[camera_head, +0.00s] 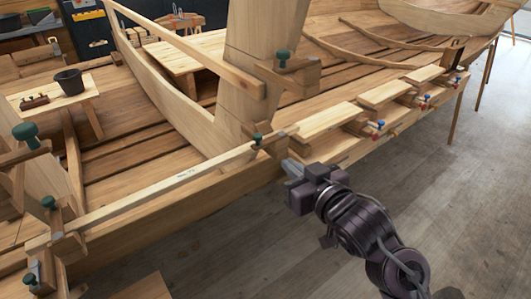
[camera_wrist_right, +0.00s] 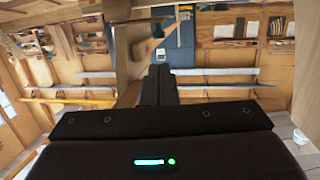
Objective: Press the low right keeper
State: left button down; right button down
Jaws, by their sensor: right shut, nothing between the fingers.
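My right gripper (camera_head: 290,168) comes in from the lower right in the head view, its fingers shut and empty. Its tips are close to a wooden keeper block (camera_head: 274,146) at the right end of a light batten (camera_head: 165,188) on the plank edge; I cannot tell whether they touch. A small dark green knob (camera_head: 257,138) stands at that block. Which block is the low right keeper is not marked, but this one is at the lower right of the batten. In the right wrist view the dark fingers (camera_wrist_right: 160,86) are together with nothing between them. My left gripper is not in view.
More wooden clamps with green knobs stand at left (camera_head: 25,133) and above (camera_head: 282,58). A broad upright board (camera_head: 245,85) rises behind the keeper. Short boards (camera_head: 330,120) with blue and red knobs (camera_head: 378,124) line the right edge. The grey floor (camera_head: 440,190) is clear at right.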

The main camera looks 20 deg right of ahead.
aim_at(260, 139)
jog(key=b+x, duration=0.6)
jog(key=x, duration=0.5)
jog(key=shift+w+f, duration=0.1)
jog(key=shift+f, duration=0.1)
jog(key=shift+w+a, duration=0.15)
jog(key=shift+w, duration=0.35)
